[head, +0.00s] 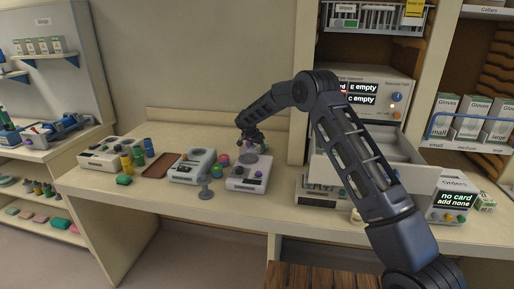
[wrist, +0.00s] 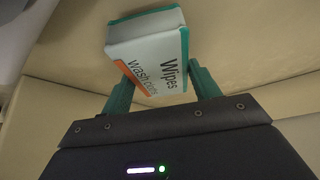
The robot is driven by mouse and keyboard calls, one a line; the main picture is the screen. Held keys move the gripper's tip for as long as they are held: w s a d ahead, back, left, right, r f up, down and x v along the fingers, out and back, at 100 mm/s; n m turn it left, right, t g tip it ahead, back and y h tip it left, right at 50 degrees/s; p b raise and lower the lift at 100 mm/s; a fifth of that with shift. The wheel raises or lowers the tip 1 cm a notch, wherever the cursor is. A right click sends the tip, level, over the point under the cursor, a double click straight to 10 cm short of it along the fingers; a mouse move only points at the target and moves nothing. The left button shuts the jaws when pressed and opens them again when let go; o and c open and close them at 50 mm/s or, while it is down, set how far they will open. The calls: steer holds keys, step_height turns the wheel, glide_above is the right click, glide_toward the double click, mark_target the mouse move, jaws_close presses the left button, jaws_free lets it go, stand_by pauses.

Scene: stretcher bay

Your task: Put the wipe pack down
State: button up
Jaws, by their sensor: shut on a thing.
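The wipe pack (wrist: 150,55) is a small white, teal and orange box marked "Wipes" and "wash cloths". In the wrist view it sits between the two green fingers of my gripper (wrist: 158,85), which is shut on it. The pack is tilted in that view, with beige surfaces behind it. In the head view my gripper (head: 250,140) is over the back of the counter (head: 225,207), near the wall. The pack is too small and covered to make out there, and I cannot tell whether it touches the counter.
Grey-white devices (head: 193,165) and (head: 250,173) stand on the counter, close to my gripper. An open drawer (head: 400,172) juts out at right. The counter's front strip is mostly clear.

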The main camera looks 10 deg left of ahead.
steer(key=shift+f, duration=0.25)
steer(key=shift+f, duration=0.15)
steer(key=o, duration=1)
steer(key=v, duration=1.2)
